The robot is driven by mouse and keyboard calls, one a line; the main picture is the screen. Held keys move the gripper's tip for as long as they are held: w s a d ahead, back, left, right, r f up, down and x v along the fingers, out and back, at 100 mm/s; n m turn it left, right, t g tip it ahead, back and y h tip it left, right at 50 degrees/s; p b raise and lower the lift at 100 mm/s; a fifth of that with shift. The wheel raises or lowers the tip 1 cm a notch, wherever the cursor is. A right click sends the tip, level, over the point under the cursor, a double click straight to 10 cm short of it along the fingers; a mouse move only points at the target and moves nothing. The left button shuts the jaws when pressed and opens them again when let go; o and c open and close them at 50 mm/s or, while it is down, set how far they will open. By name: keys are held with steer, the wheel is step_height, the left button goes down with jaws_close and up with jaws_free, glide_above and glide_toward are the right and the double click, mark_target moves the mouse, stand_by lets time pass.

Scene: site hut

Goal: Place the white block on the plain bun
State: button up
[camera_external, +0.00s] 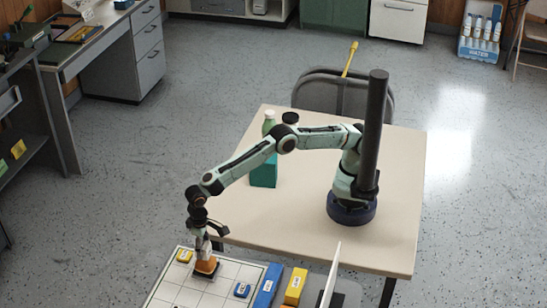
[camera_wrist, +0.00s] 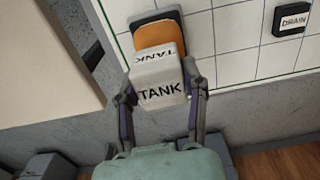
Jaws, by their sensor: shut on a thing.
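The white block (camera_wrist: 160,72), lettered TANK on two faces, sits between the fingers of my gripper (camera_wrist: 162,92), which is shut on it. In the external view my gripper (camera_external: 204,250) points down over the white gridded board. Directly beneath is an orange-brown rounded piece (camera_external: 206,265) on a dark base, which looks like the plain bun. It also shows in the wrist view (camera_wrist: 155,33), partly hidden behind the white block. The block appears at or just above its top; I cannot tell whether they touch.
The gridded board (camera_external: 171,293) also bears a small yellow block (camera_external: 184,256) and a small blue block (camera_external: 242,290). A long blue block (camera_external: 267,285), a yellow block (camera_external: 295,286) and an upright white panel (camera_external: 330,277) stand to the right. A dark DRAIN block (camera_wrist: 292,18) shows in the wrist view.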

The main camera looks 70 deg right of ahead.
mark_target(203, 244)
steer(key=shift+f, duration=0.6)
steer(key=shift+f, duration=0.15)
steer(key=o, duration=1.2)
step_height(203, 244, up, 12)
steer(key=shift+r, duration=0.15)
